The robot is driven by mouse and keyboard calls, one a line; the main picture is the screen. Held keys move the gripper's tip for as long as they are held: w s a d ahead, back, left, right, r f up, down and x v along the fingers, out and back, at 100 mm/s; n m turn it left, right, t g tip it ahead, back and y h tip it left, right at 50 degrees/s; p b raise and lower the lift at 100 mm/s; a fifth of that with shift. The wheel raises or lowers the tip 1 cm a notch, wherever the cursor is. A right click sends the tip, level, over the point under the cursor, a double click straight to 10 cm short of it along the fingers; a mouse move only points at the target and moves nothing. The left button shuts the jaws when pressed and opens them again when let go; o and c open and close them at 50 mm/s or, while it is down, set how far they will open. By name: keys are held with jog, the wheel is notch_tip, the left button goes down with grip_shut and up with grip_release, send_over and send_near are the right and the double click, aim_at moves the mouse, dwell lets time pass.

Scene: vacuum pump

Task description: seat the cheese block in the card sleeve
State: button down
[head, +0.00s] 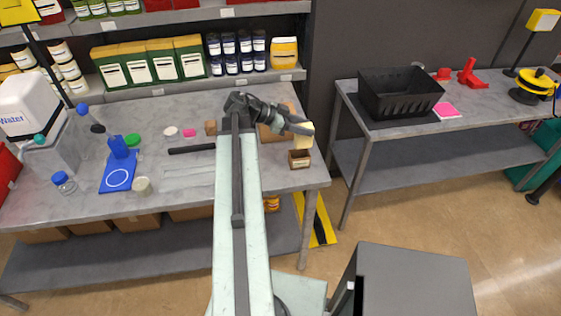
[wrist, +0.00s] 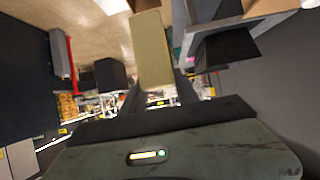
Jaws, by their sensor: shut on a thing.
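The cheese block (head: 303,139) is a pale yellow block in my gripper (head: 298,128), near the right end of the grey bench. In the wrist view the cheese block (wrist: 152,50) stands out lengthwise from between the fingers of my gripper (wrist: 158,92), which is shut on it. The card sleeve (head: 299,160) is a small brown open-topped box on the bench near its right edge. The block is just above and slightly behind the sleeve in the head view; I cannot tell whether they touch. I cannot make out the sleeve in the wrist view.
A small brown block (head: 211,128) and a black bar (head: 191,149) lie left of my arm. A blue stand (head: 117,178) is farther left. Shelves of boxes and jars (head: 150,65) line the back. A gap separates the bench from the right table, with its black crate (head: 400,97).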

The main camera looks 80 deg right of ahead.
aim_at(299, 145)
jog(key=shift+w+r+p, duration=0.45)
jog(key=shift+r, duration=0.05)
notch_tip(299, 145, down, 11)
jog(key=b, duration=1)
jog(key=shift+r+b, duration=0.1)
jog(key=shift+b, duration=0.3)
jog(key=c, duration=0.9)
grip_release()
jog(key=shift+r, duration=0.1)
jog(key=shift+r, duration=0.1)
jog(key=shift+w+a+r+p, duration=0.15)
jog(key=shift+r+p, duration=0.15)
jog(key=shift+p, duration=0.25)
jog(key=p+v, duration=0.5)
jog(key=v, duration=0.6)
jog(key=shift+w+a, duration=0.15)
jog(key=shift+w, duration=0.05)
